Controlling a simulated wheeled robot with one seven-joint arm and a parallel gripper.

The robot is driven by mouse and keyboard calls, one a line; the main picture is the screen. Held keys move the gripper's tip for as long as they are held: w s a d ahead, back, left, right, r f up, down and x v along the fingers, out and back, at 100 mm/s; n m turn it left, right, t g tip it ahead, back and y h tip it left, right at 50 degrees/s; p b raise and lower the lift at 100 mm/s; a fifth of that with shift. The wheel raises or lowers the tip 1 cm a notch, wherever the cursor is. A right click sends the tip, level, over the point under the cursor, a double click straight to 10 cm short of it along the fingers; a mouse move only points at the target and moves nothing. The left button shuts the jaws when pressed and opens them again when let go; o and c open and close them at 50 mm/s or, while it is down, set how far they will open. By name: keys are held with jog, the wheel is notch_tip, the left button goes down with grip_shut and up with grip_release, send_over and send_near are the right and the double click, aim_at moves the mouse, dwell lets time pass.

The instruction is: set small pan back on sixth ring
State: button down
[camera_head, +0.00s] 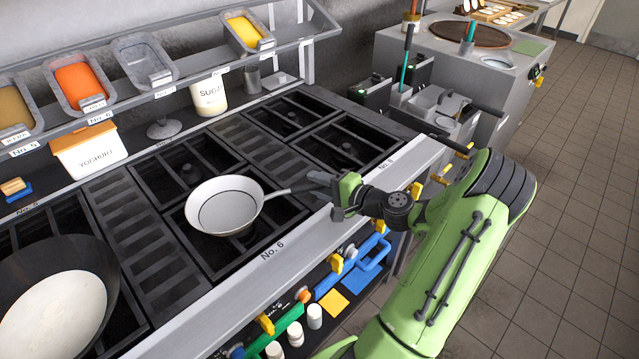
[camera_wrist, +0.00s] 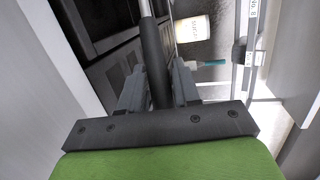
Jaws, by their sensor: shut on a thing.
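The small pan (camera_head: 225,205) is white inside with a dark handle. In the head view it is over the front burner above the "No. 6" label (camera_head: 272,250), the sixth ring (camera_head: 262,232). I cannot tell whether its base touches the grate. My gripper (camera_head: 325,186) is shut on the pan's handle, which points right. In the wrist view the dark handle (camera_wrist: 154,60) runs between the two fingers of my gripper (camera_wrist: 158,85). The pan's bowl is not in the wrist view.
A large wok (camera_head: 60,300) sits on the burner at the left front. Yoghurt (camera_head: 90,152) and sugar (camera_head: 209,97) containers stand behind the hob. Yellow knobs (camera_head: 336,263) line the front below the steel edge. The burners at the right (camera_head: 345,150) are empty.

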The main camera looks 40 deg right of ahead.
jog(key=shift+f, duration=0.2)
jog(key=c, duration=0.7)
grip_release()
jog(key=shift+c, duration=0.2)
jog(key=shift+f, duration=0.1)
jog(key=p+v, duration=0.1)
jog(key=v, duration=1.4)
jog(key=shift+s+r+p, duration=0.2)
jog(key=shift+s+p, duration=0.1)
jog(key=shift+s, duration=0.05)
